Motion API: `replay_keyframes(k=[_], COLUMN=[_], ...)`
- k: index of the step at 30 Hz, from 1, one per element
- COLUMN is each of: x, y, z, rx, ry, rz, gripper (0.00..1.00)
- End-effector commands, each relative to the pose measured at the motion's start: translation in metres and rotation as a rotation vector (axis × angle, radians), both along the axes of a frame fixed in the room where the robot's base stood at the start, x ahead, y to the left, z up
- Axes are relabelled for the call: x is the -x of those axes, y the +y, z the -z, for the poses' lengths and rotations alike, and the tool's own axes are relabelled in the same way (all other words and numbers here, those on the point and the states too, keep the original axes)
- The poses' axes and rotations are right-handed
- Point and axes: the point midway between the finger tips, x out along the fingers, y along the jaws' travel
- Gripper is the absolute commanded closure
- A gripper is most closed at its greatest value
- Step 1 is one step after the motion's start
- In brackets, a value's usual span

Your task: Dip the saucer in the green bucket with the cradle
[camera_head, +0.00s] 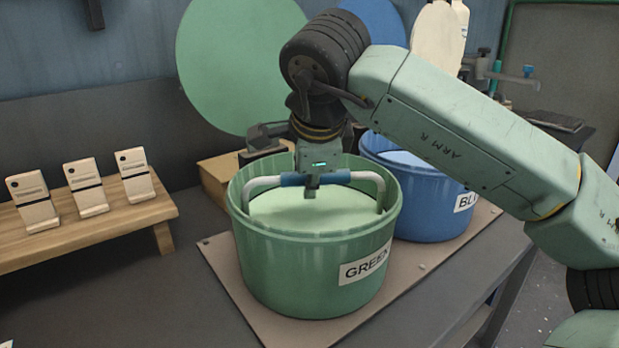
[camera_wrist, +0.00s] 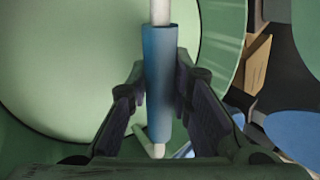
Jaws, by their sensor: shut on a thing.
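The green bucket (camera_head: 310,270), labelled GREEN, stands in the middle of the head view and holds pale green liquid (camera_head: 300,212). The cradle (camera_head: 262,184) shows as a white bar handle with a blue grip. Its side arms reach down inside the bucket's rim, and its lower part is hidden. My gripper (camera_head: 312,185) is above the bucket, shut on the blue grip. In the wrist view the blue grip (camera_wrist: 160,75) runs between my gripper's fingers (camera_wrist: 160,100), over the pale liquid. I cannot make out the saucer; anything below the liquid's surface is hidden.
A blue bucket (camera_head: 430,205) stands close behind on the right. Both buckets stand on a brown board (camera_head: 225,265). A wooden bench (camera_head: 110,218) with three small stands is at left. A large green disc (camera_head: 232,60) is behind. The grey tabletop at front left is clear.

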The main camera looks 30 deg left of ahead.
Motion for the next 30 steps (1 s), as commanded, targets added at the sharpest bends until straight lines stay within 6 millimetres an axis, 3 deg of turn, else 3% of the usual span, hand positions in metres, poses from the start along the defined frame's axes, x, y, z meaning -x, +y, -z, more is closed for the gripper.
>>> replay_keyframes(k=[8, 30], x=[0.0, 0.0], y=[0.0, 0.0], z=[-0.003, -0.046], rx=[-0.001, -0.002], ry=[-0.002, -0.001], rz=[0.0, 0.001], gripper=[1.0, 1.0])
